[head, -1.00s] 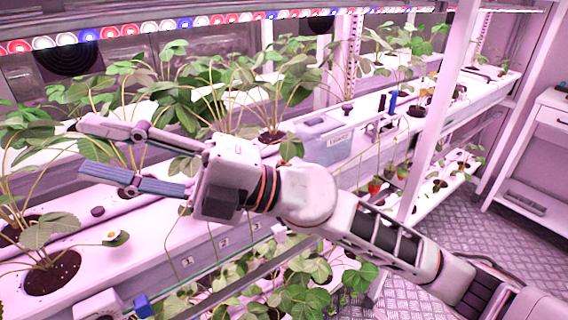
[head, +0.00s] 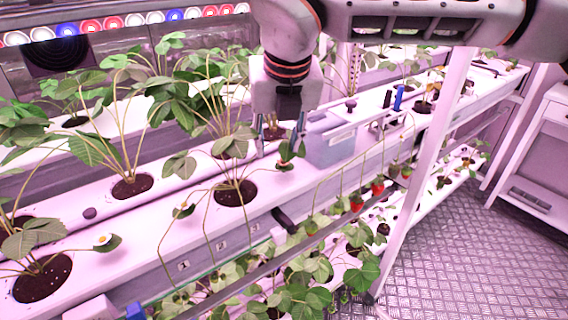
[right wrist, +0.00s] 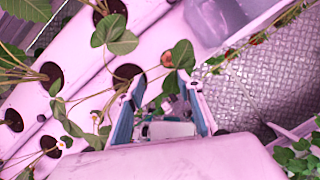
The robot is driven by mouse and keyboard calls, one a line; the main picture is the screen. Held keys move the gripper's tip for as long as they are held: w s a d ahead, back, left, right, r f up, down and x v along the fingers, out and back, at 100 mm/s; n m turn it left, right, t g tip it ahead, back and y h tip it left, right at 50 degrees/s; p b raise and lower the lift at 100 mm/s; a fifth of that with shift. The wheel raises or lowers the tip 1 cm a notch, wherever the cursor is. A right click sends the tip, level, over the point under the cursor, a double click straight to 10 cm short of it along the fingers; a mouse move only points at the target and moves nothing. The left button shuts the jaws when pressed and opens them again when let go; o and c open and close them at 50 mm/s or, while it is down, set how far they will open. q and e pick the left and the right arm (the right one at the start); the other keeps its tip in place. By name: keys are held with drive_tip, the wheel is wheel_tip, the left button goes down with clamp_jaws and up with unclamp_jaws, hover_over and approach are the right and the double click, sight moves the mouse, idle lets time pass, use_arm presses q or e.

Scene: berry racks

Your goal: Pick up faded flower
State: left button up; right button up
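A small brownish-pink flower head (right wrist: 167,60), which looks faded, sits beside a green leaf (right wrist: 183,54) in the right wrist view. It is just beyond my right gripper's fingertips, roughly in line with the gap between them. My right gripper (head: 280,146) points down over the front edge of the white planting channel (head: 150,215), its fingers apart; it also shows open and empty in the right wrist view (right wrist: 163,78). In the head view a leaf (head: 286,158) hangs at the fingertips, and the flower itself is hard to make out there. My left gripper is not in view.
Fresh white flowers stand to the left, one (head: 103,239) near the front plant. A translucent bin (head: 330,140) is close right of my gripper. A rack post (head: 425,170) rises further right. Red strawberries (head: 377,187) hang below.

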sight(283, 160)
drive_tip(key=shift+t, duration=0.3)
drive_tip(key=shift+w+d+f, duration=0.2)
drive_tip(key=shift+w+f, duration=0.45)
drive_tip(key=shift+f, duration=0.4)
drive_tip(key=shift+w+d+f, duration=0.15)
drive_tip(key=shift+w+f, duration=0.5)
drive_tip(key=shift+f, duration=0.45)
drive_tip(key=shift+w+d+f, duration=0.2)
drive_tip(key=shift+w+f, duration=0.45)
drive_tip(key=shift+f, duration=0.4)
drive_tip(key=c, duration=0.8)
drive_tip(key=shift+o, duration=0.2)
